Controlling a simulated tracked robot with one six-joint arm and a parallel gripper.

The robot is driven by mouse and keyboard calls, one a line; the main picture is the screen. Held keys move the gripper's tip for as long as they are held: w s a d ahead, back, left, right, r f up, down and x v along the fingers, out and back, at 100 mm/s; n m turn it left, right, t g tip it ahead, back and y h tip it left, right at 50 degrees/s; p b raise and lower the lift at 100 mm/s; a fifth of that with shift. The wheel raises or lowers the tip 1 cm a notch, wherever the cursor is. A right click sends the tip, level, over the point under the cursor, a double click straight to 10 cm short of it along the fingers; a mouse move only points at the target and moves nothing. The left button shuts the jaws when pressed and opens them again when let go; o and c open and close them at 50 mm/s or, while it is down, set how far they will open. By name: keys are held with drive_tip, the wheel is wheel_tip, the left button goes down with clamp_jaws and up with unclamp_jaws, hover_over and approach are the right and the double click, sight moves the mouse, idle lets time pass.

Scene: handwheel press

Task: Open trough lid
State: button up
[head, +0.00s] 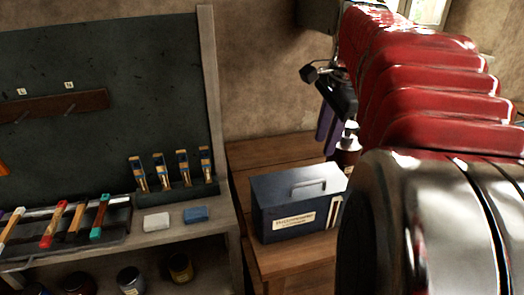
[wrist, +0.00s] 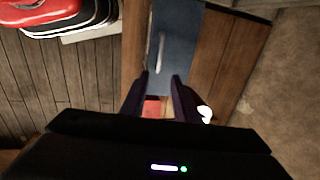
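The trough is a dark blue-grey box (head: 296,208) with a pale label on its front. It stands on a wooden bench, and its lid (head: 300,184) looks shut. A pale bar handle (head: 309,187) is on the lid. In the wrist view the blue lid (wrist: 184,40) and its handle (wrist: 161,52) lie beyond the fingertips. My gripper (head: 328,127) is above and behind the trough in the head view, with purple fingers pointing down. In the wrist view my gripper (wrist: 160,80) has its fingers apart, and I see nothing held between them.
A dark bottle with a white top (head: 348,150) stands behind the trough. Bare wood (head: 265,152) lies behind the trough.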

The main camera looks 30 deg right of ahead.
drive_tip(key=shift+f, duration=0.1)
hover_over(312, 193)
wheel_tip(312, 193, down, 13)
drive_tip(key=shift+f, duration=0.2)
idle(0.4)
clamp_jaws()
drive_tip(key=shift+a, duration=0.1)
idle(0.5)
